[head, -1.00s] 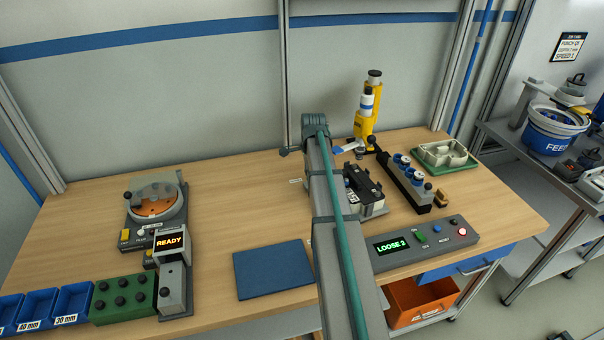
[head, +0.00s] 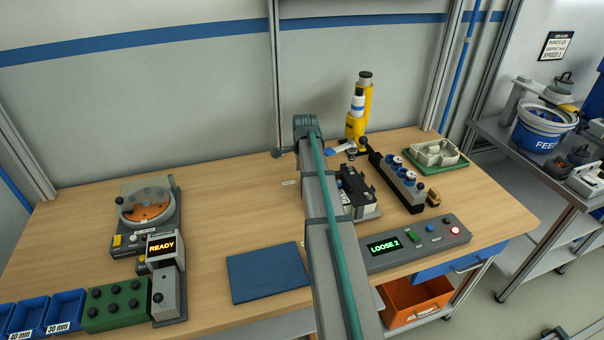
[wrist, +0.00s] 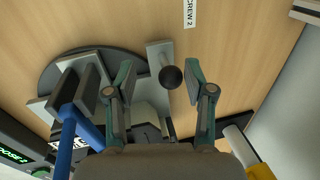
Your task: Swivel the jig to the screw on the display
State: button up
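The jig (head: 358,191), a dark and pale fixture, stands on the bench, partly hidden behind my arm. In the wrist view its round dark base (wrist: 47,78) is at left, with a pale lever arm (wrist: 157,52) carrying a black ball knob (wrist: 171,77). My gripper (wrist: 159,67) is open, its fingers on either side of the knob with visible gaps. A label reading "SCREW 2" (wrist: 190,13) lies on the bench past the fingertips. The display (head: 384,247) on the grey control box reads "LOOSE 2". In the head view my gripper is hidden behind my arm.
A yellow tool stand (head: 359,115) and a black rack with blue-topped parts (head: 411,188) stand near the jig. A green tray (head: 440,168) is at right. A blue mat (head: 268,273) and a disc machine (head: 148,205) are left. Bench between them is clear.

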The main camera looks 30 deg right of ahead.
notch_tip(320, 180, up, 12)
jog(key=s, duration=0.2)
jog(key=shift+a+f, duration=0.25)
jog(key=shift+a, duration=0.15)
